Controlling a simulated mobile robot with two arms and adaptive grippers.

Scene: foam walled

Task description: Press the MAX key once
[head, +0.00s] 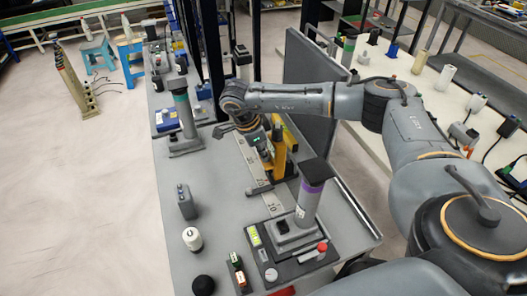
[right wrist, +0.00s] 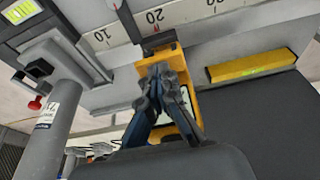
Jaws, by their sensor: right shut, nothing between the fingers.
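My right gripper (head: 267,158) reaches down over the bench beside an upright yellow instrument (head: 279,155) on a long scale. In the right wrist view, the gripper (right wrist: 162,72) is shut and empty, its fingertips in front of the yellow body (right wrist: 174,58). I cannot tell whether they touch it. The scale (right wrist: 120,32) runs behind it, with 10 and 20 marked. The MAX key cannot be made out in either view; the fingers hide part of the yellow body. My left gripper is not in view.
A grey post with a purple band (head: 308,203) stands on a dark base with a red knob and a lit green display (head: 254,235). A green-banded post (head: 184,115) stands at the far left. A tall dark panel (head: 308,90) rises behind. Small items lie along the bench's left edge.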

